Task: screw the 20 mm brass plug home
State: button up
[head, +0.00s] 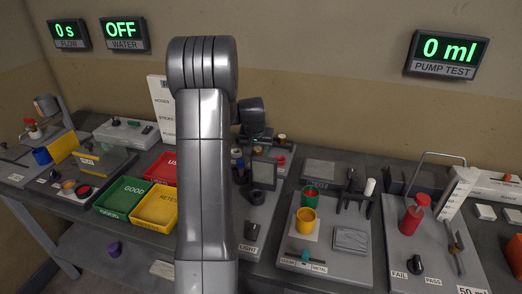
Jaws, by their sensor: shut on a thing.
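My gripper (255,134) shows only in part, dark and small, just right of my arm and above the back of the middle station. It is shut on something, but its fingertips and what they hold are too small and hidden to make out. I cannot pick out the 20 mm brass plug for certain. Several small fittings (281,138), one of them brass-coloured, stand at the back of the middle station beside the gripper. My arm hides the part of the bench to the left of the gripper.
A green tray (112,209), a yellow tray (146,222) and a red tray (160,168) lie left of my arm. A grey board with a yellow cup (306,221) and a red bottle (412,216) stand to the right. The wall displays read 0 s, OFF and 0 ml.

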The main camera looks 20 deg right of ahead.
jog(key=shift+s+a+f+g, duration=0.15)
jog(key=shift+a+f, duration=0.15)
jog(key=shift+f, duration=0.15)
jog(key=shift+s+a+f+g, duration=0.15)
jog(key=shift+a+f, duration=0.15)
jog(key=shift+f, duration=0.15)
jog(key=shift+c, duration=0.8)
jog(key=shift+f+m+b, duration=0.2)
jog(key=shift+m+b, duration=0.7)
jog(key=shift+r+m+g+h+b, duration=0.3)
jog(key=shift+m+g+h+b, duration=0.15)
jog(key=shift+m+b, duration=0.35)
jog(key=o, duration=1.1)
jog(key=shift+w+d+r, duration=0.1)
jog(key=shift+w, duration=0.05)
jog(key=shift+r, duration=0.15)
jog(key=shift+r, duration=0.25)
jog(key=v, duration=1.3)
